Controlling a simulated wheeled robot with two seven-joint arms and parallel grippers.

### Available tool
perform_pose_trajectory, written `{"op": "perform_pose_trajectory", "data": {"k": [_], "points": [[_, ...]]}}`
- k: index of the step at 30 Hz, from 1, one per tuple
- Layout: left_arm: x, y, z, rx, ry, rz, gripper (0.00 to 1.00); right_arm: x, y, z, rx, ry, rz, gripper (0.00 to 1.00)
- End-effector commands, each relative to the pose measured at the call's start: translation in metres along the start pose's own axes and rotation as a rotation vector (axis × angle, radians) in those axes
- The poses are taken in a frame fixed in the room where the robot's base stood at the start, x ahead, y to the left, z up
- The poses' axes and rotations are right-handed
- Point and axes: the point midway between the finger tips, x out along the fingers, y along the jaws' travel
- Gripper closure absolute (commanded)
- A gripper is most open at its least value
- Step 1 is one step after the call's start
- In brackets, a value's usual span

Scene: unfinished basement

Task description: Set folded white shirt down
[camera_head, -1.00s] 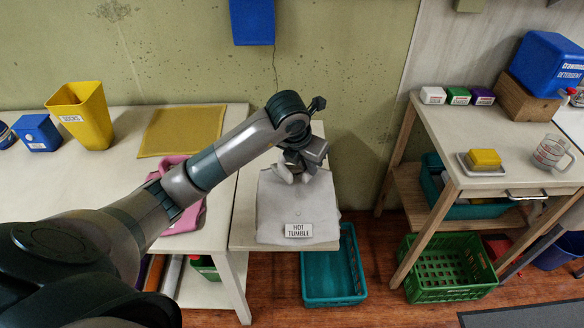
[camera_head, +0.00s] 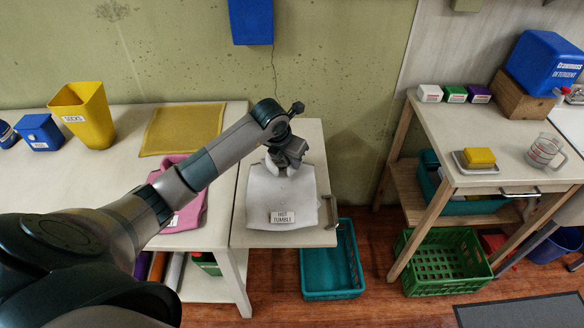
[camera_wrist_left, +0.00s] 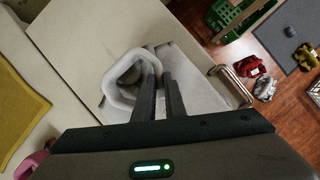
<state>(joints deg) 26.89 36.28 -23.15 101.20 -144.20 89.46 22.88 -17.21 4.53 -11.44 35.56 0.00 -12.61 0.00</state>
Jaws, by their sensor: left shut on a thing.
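My left gripper (camera_head: 287,166) is at the shirt's far edge. In the left wrist view the fingers (camera_wrist_left: 158,93) are shut on a fold of the white shirt (camera_wrist_left: 122,82). Whether the whole shirt rests on the tabletop is hard to tell. My right gripper is not in view.
A pink cloth (camera_head: 178,205) lies left of the shirt. A metal handle (camera_head: 330,212) is at the table's right edge. A teal crate (camera_head: 330,262) stands on the floor below. A yellow cloth (camera_head: 182,130) and yellow bin (camera_head: 86,115) are on the left table.

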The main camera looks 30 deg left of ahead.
Motion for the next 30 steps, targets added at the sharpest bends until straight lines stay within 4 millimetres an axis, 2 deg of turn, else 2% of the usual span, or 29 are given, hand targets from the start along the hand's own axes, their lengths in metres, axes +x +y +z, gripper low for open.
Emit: {"op": "perform_pose_trajectory", "data": {"k": [4,9,19,20,21,30], "points": [[0.014,-0.001,-0.007,-0.002,0.005,-0.001,1.0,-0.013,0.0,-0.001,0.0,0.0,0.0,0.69],[0.028,-0.001,-0.012,-0.001,0.001,0.0,1.0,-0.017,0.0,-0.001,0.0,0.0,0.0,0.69],[0.032,0.0,-0.013,0.0,0.0,0.0,1.0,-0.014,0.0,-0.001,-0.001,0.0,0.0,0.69],[0.031,0.0,-0.013,0.0,0.001,0.0,0.83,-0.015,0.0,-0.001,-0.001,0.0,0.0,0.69],[0.031,0.0,-0.013,0.0,0.001,0.0,0.73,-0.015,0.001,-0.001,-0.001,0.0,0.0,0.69],[0.03,0.0,-0.013,0.0,0.001,0.0,0.71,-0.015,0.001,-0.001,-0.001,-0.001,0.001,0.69]]}}
